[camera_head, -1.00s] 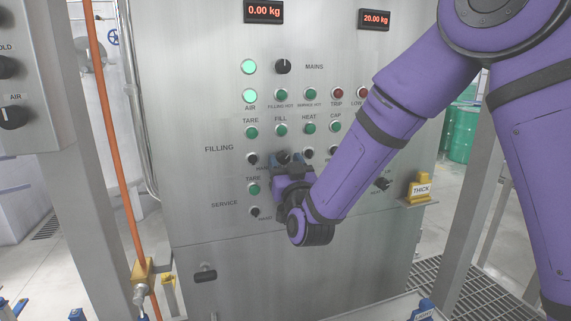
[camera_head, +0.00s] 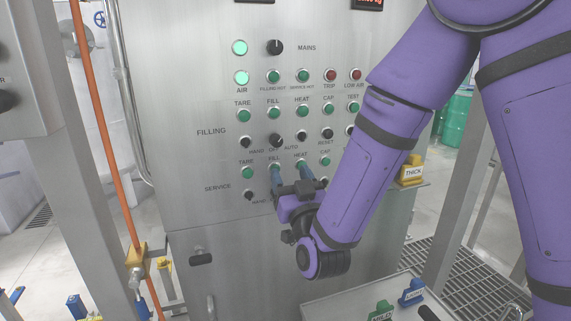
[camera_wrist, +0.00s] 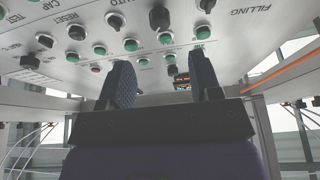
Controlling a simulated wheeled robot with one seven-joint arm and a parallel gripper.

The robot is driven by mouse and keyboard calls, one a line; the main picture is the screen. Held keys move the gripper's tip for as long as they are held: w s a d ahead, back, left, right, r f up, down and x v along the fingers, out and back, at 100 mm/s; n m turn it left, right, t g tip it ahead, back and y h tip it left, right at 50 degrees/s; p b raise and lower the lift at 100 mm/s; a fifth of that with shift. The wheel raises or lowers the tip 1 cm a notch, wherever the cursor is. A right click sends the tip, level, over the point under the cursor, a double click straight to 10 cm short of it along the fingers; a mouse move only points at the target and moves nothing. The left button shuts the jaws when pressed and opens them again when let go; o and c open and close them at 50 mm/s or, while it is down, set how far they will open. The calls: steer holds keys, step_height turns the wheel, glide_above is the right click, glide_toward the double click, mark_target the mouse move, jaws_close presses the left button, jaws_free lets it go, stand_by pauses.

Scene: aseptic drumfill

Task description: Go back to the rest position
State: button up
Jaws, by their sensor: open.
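My gripper (camera_head: 290,174) is in front of the lower part of the steel control panel (camera_head: 200,160), near the SERVICE row. Its two blue fingers are apart with nothing between them; the wrist view also shows the open gripper (camera_wrist: 158,82) facing the panel's buttons and knobs. A black FILLING selector knob (camera_head: 276,140) shows just above the fingers, between the HAND and AUTO labels. Part of the SERVICE row is hidden behind the gripper and my arm. I cannot tell from these frames whether the fingers touch the panel.
An orange pipe (camera_head: 100,140) and a steel post stand left of the panel. A yellow block labelled THICK (camera_head: 411,170) sits on a ledge at the right. Green (camera_head: 381,310) and blue (camera_head: 412,292) labelled blocks stand on a surface below. A floor grating lies at the lower right.

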steer(key=shift+s+d+f, duration=0.15)
steer(key=shift+s+f, duration=0.05)
steer(key=shift+s, duration=0.2)
steer(key=shift+r, duration=0.1)
steer(key=s+d+r+g+h, duration=0.1)
steer(key=d+r+g+h, duration=0.1)
steer(key=d+r+g, duration=0.35)
steer(key=s+d+r+g+h, duration=0.1)
steer(key=s+d+r+g, duration=0.15)
steer(key=d, duration=0.55)
steer(key=s+d+m+g+h, duration=0.1)
steer(key=s+d+g, duration=0.3)
steer(key=s, duration=0.6)
steer(key=s+d+m+g+h, duration=0.2)
steer(key=s+d+g, duration=0.2)
steer(key=s+d, duration=0.4)
steer(key=s, duration=0.3)
steer(key=shift+d+r, duration=0.15)
steer(key=shift+d, duration=0.25)
